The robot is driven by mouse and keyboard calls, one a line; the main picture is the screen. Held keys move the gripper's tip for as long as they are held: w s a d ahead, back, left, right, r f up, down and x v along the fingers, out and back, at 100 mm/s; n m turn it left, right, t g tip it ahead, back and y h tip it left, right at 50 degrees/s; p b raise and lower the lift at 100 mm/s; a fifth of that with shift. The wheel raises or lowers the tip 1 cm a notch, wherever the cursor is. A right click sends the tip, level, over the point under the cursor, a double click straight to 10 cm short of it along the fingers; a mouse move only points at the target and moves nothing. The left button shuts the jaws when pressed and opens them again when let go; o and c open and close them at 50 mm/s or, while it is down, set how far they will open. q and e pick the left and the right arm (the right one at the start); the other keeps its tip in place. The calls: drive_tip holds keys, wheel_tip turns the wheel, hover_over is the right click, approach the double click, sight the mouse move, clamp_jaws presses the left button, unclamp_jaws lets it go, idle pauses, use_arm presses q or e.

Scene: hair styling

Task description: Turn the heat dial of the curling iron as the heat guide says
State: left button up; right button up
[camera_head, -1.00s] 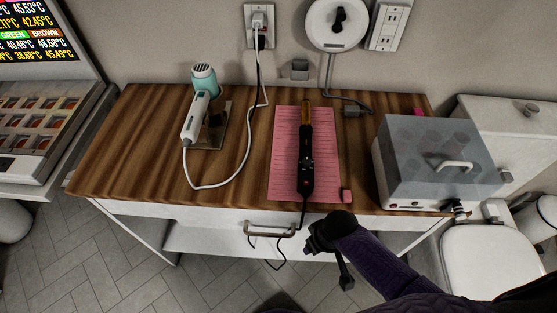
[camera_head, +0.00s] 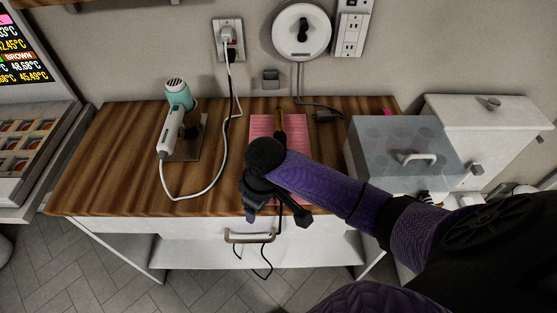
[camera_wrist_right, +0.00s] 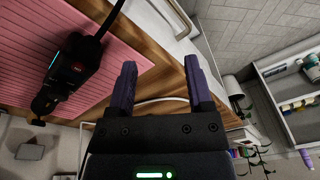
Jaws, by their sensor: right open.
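The curling iron lies on a pink ribbed mat (camera_head: 262,125). In the right wrist view the black handle (camera_wrist_right: 80,62) is at the upper left, with a reddish round spot and a cyan line; I cannot tell which part is the dial. My right gripper (camera_head: 252,213) is over the table's front edge. In the wrist view its purple fingers (camera_wrist_right: 160,80) are apart and empty, right of the handle. A screen (camera_head: 20,55) shows coloured temperature numbers, partly cut off. My left gripper is out of view.
A teal and white hair dryer (camera_head: 172,125) stands on a holder at the left. A translucent lidded box (camera_head: 405,150) is at the right. The dryer's white cord loops across the wooden tabletop (camera_head: 100,165). A drawer handle (camera_head: 249,238) projects below the front edge.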

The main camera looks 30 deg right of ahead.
drive_tip(key=w+d+r+m+g+h, duration=0.1)
drive_tip(key=w+d+r+m, duration=0.1)
drive_tip(key=w+d+r, duration=0.65)
drive_tip(key=f+b, duration=0.1)
drive_tip(key=f, duration=0.1)
drive_tip(key=s+d+f+b, duration=0.1)
drive_tip(key=f, duration=0.2)
drive_tip(key=f+b, duration=0.2)
drive_tip(key=f, duration=0.1)
drive_tip(key=shift+s+d, duration=0.2)
drive_tip(key=shift+s, duration=0.1)
drive_tip(key=shift+f, duration=0.1)
drive_tip(key=c, duration=0.8)
clamp_jaws()
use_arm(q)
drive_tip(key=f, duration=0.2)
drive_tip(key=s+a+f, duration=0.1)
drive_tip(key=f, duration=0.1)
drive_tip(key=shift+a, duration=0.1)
